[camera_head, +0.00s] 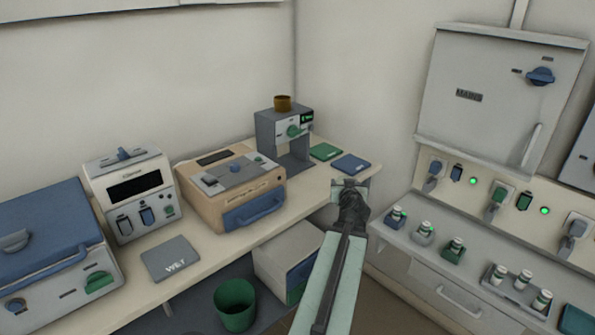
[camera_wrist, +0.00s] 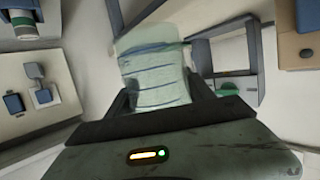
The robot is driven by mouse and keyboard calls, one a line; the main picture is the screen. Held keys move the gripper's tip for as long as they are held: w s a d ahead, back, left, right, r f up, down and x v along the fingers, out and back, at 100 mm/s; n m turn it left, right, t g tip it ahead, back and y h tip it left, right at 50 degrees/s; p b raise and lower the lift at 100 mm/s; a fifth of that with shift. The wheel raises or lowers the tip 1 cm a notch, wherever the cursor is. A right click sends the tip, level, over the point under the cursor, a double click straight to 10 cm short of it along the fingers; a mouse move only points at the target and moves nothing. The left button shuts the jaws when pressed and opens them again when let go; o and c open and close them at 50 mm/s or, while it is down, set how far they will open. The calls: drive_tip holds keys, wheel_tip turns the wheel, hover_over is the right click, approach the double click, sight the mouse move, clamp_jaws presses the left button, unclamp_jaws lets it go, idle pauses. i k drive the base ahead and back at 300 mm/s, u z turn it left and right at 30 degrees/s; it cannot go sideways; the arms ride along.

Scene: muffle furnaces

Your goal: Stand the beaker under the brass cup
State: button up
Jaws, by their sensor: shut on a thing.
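The brass cup (camera_head: 283,103) sits on top of a grey stand (camera_head: 268,128) with an open bay, at the back of the bench. My gripper (camera_head: 350,187) is in front of the bench's right end, lower right of the stand. In the wrist view my gripper (camera_wrist: 160,100) is shut on the clear beaker (camera_wrist: 157,72), which has bluish bands. The beaker is between the jaws and looks slightly tilted in that picture. The stand's grey frame (camera_wrist: 256,55) shows right of the beaker in the wrist view.
A tan furnace (camera_head: 262,183) stands left of the stand. A green pad (camera_head: 325,151) and a blue pad (camera_head: 351,164) lie to its right. A ledge with several capped bottles (camera_head: 455,249) runs along the right wall. A green bin (camera_head: 235,305) is below the bench.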

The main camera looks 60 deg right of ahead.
sight(288, 165)
drive_tip(key=u, duration=0.1)
drive_tip(key=k, duration=0.75)
drive_tip(key=z, duration=1.1)
drive_tip(key=i, duration=1.2)
drive_tip(key=u, duration=0.85)
